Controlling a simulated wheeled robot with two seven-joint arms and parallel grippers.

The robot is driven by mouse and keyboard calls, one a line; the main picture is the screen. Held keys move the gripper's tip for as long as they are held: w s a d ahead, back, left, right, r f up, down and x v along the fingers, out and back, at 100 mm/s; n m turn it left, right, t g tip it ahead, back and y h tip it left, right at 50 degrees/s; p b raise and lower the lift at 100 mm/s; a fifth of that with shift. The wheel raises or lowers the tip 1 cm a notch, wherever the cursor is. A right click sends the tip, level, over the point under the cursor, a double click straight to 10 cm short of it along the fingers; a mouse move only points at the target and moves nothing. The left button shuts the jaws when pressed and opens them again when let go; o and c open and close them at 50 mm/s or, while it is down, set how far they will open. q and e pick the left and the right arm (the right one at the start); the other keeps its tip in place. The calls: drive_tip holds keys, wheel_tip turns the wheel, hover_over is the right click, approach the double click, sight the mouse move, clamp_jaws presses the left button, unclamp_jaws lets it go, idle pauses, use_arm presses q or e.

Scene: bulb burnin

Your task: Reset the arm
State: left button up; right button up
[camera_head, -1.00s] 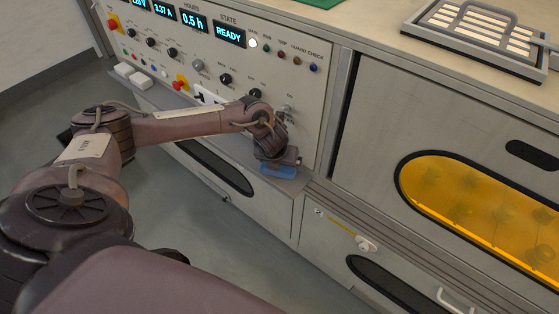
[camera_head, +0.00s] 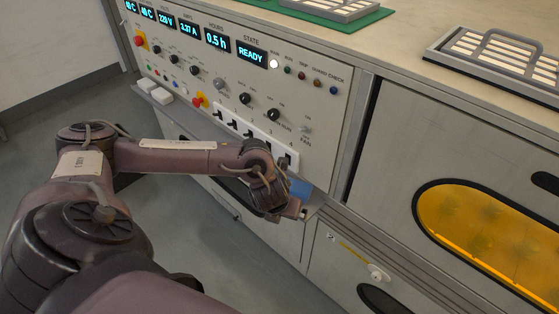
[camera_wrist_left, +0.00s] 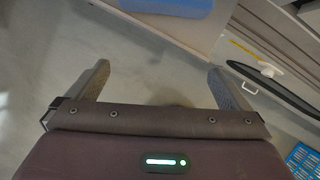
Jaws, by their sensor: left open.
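My left arm reaches in from the left in the head view. Its gripper (camera_head: 292,210) hangs by the front edge of the ledge below the control panel (camera_head: 250,98). In the left wrist view the left gripper (camera_wrist_left: 159,68) has its two fingers wide apart, with nothing between them but grey floor. A blue item (camera_head: 300,190) lies on the ledge just beyond the gripper, partly hidden; it also shows at the top of the left wrist view (camera_wrist_left: 165,8). My right gripper is not in view.
The state display (camera_head: 252,53) reads READY. An amber-windowed door (camera_head: 490,240) is to the right. A slotted tray (camera_head: 500,62) rests on top. Floor is open in front.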

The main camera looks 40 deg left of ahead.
use_arm(q)
drive_tip(key=shift+s+d, duration=0.3)
drive_tip(key=shift+s, duration=0.55)
